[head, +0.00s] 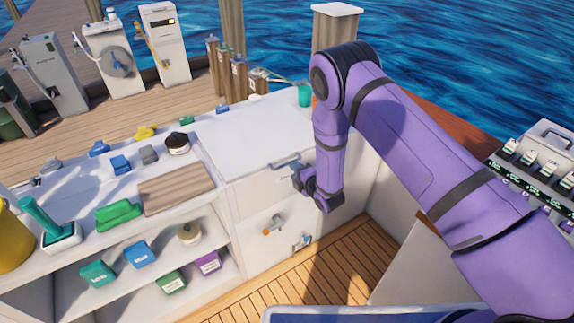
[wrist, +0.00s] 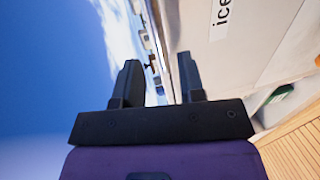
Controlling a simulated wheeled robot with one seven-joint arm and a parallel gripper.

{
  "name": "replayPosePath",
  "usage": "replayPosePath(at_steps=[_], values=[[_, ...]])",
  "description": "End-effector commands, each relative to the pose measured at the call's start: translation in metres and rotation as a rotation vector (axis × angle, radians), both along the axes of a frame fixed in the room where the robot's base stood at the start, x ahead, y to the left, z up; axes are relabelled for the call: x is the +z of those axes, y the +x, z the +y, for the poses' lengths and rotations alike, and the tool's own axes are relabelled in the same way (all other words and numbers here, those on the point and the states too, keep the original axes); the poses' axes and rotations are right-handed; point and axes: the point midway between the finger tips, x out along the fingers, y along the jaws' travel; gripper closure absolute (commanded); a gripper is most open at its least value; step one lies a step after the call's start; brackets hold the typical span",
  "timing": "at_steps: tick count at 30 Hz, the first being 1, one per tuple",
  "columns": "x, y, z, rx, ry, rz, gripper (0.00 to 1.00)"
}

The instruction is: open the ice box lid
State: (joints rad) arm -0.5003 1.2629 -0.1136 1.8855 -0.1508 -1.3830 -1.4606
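The white ice box (head: 265,195) is built into the counter, with its flat lid (head: 255,130) lying closed on top. A grey bar handle (head: 285,163) sits at the lid's front edge. My gripper (head: 299,177) is at the box's front, just right of the handle and close to it. In the wrist view my gripper (wrist: 158,80) is open, its two black fingers apart with nothing clamped. The box's front face (wrist: 215,60), with a label reading "ice", lies right of the fingers. The lid edge shows between them; whether they straddle the handle I cannot tell.
A valve with an orange handle (head: 273,225) sticks out low on the front. A cutting board (head: 176,190) and several small boxes stand on the counter to the left. A green cup (head: 305,95) stands behind. The wooden deck (head: 330,262) in front is clear.

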Motion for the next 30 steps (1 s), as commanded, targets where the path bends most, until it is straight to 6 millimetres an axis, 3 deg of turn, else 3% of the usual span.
replayPosePath(at_steps=[10, 23, 24, 28, 30], values=[[-0.011, 0.043, 0.029, 0.0, 0.001, 0.0, 0.63], [-0.013, 0.051, 0.035, 0.0, 0.0, 0.001, 0.63], [-0.013, 0.051, 0.035, 0.0, 0.0, 0.001, 0.66], [-0.013, 0.051, 0.035, 0.0, 0.0, 0.001, 0.96], [-0.013, 0.051, 0.035, 0.0, 0.0, 0.001, 1.0]])
